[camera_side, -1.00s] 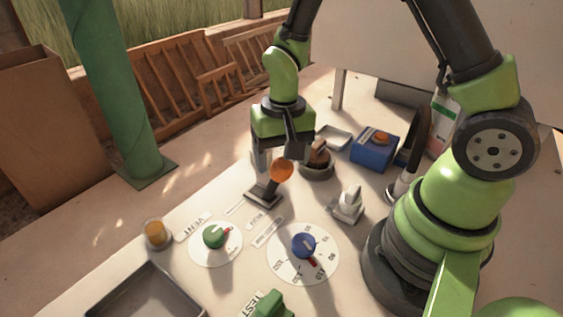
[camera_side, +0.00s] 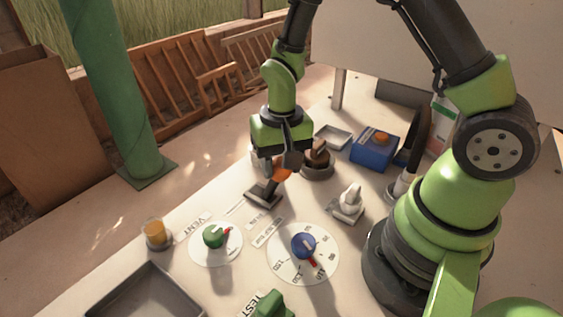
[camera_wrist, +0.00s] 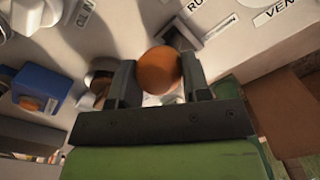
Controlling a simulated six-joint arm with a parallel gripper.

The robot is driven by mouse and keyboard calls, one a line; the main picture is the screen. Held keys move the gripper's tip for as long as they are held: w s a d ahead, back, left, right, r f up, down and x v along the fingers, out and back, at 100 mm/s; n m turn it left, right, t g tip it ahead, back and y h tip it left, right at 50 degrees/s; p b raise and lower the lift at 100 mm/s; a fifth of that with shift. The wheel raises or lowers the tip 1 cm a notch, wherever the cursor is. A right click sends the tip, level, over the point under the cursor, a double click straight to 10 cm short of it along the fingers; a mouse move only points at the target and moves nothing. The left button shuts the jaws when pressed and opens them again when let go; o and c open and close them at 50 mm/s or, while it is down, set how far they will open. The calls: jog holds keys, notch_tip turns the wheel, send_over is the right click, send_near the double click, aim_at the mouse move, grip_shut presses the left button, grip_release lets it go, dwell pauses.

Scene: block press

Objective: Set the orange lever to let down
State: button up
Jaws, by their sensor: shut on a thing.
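The orange lever knob (camera_wrist: 159,70) sits between my gripper's fingers in the wrist view. In the side view the orange knob (camera_side: 283,174) is partly hidden behind a finger. The lever's dark base plate (camera_side: 263,193) lies on the table, and its stem leans up to the right from it. My gripper (camera_side: 280,165) is shut on the knob from above; the gripper (camera_wrist: 160,85) fills the lower wrist view. The labels beside the base are too small to read in the side view.
A green VENT dial (camera_side: 214,235) and a blue numbered dial (camera_side: 303,246) lie in front. A white switch (camera_side: 349,202) is at right. A blue box with an orange button (camera_side: 374,149) and a round brush holder (camera_side: 317,163) stand behind. A grey tray (camera_side: 147,296) is at front left.

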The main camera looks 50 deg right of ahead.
jog(key=shift+w+r+g, duration=0.25)
jog(key=shift+w+g, duration=0.55)
jog(key=shift+w, duration=0.3)
jog(key=shift+g, duration=0.6)
jog(key=w, duration=0.5)
jog(key=shift+w, duration=0.2)
jog(key=shift+w+f, duration=0.25)
jog(key=shift+w, duration=0.55)
jog(key=shift+w+f, duration=0.25)
jog(key=shift+w, duration=0.5)
jog(key=shift+a, duration=0.15)
jog(key=o, duration=1.3)
jog(key=shift+v, duration=4.95)
